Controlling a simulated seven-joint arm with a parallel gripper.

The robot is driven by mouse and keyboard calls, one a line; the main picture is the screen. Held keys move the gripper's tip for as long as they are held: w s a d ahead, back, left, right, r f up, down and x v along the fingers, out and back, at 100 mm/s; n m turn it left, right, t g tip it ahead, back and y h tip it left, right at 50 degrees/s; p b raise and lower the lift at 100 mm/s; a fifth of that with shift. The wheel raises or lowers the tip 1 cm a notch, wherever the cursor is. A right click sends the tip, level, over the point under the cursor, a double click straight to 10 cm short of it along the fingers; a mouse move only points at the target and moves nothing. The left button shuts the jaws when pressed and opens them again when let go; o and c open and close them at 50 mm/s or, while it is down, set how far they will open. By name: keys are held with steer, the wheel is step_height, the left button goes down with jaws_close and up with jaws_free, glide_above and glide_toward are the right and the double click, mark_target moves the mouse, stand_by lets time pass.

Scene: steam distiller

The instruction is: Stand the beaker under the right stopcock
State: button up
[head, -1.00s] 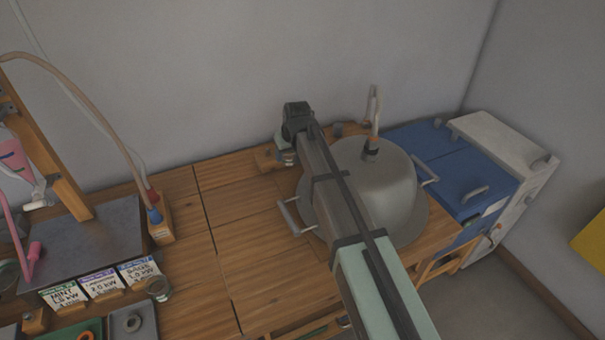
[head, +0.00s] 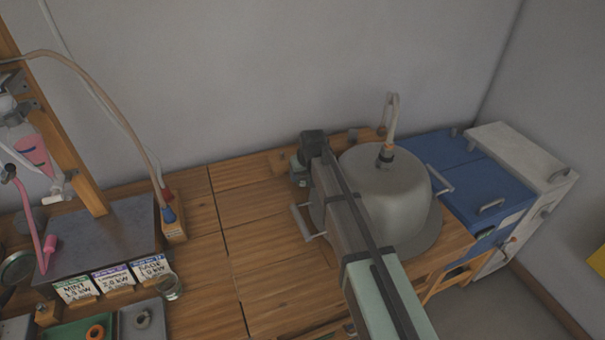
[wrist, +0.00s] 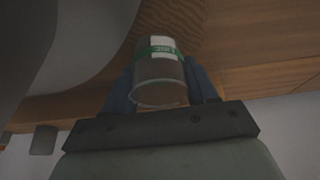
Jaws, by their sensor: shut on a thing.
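My gripper (wrist: 164,88) is shut on the beaker (wrist: 158,72), a clear cup with a green band and white label, in the wrist view. Its rim faces the wrist camera. In the head view my gripper (head: 300,178) is beside the domed metal pot, near the back wall, and mostly hides the beaker. At the far left, a glass vessel with pink liquid (head: 36,150) hangs on a wooden post. A pale stopcock (head: 55,194) shows at its lower end, above a dark grey platform (head: 110,232). The ground beneath that stopcock is partly cut by the view.
The metal pot (head: 385,185) with side handles stands right of my gripper. A blue chest (head: 470,175) is beyond it. Several label cards, a small glass jar (head: 170,288) and trays line the platform's front. Bare wooden tabletop (head: 265,235) lies between platform and pot.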

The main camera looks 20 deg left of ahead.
steer(key=o, duration=1.1)
steer(key=shift+c, duration=0.2)
steer(key=v, duration=1.2)
